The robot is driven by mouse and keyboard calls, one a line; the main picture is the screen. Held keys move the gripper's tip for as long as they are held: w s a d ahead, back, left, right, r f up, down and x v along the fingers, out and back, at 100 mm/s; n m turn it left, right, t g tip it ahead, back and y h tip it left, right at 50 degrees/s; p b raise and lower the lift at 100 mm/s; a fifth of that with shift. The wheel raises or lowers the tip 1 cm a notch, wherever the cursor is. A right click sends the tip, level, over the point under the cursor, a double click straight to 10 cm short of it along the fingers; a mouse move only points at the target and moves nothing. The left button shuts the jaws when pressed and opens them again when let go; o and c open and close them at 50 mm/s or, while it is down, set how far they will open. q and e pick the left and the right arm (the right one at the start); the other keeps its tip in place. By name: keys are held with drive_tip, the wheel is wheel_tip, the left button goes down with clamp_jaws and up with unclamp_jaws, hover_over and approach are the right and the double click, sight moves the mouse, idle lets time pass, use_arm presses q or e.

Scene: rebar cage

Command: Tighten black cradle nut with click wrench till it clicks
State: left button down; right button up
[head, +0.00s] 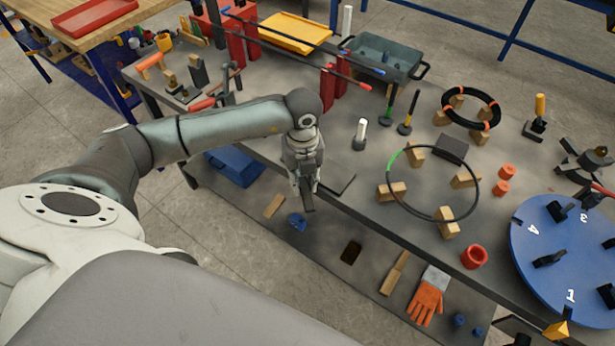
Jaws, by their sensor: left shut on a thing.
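My left gripper (304,188) points down at the front edge of the grey bench and is shut on a small dark piece, mostly hidden by the fingers; I cannot tell what it is. A blue round plate (530,240) at the right carries several black cradles, one of them a black cradle (550,259) near its middle, and white numbers. The nuts are too small to make out. A red-handled tool (602,189) shows at the right edge above the plate; I cannot tell if it is the click wrench. My right gripper is not in view.
On the bench (330,240), a large black ring (478,198) rests on wooden blocks, with a smaller coiled ring (498,113) behind. A grey tray (385,58) and red stands (328,90) are at the back. A lower shelf holds an orange glove (425,303) and a blue box (235,165).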

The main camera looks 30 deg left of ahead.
use_arm(q)
drive_tip(key=shift+s+a+r+m, duration=0.1)
drive_tip(key=shift+s+a+m, duration=0.15)
drive_tip(key=shift+a+m, duration=0.3)
drive_tip(key=shift+w+d+n, duration=0.2)
drive_tip(key=shift+d+n, duration=0.05)
drive_tip(key=shift+d, duration=0.1)
drive_tip(key=shift+r, duration=0.15)
drive_tip(key=shift+r+p, duration=1.65)
drive_tip(key=shift+r, duration=0.75)
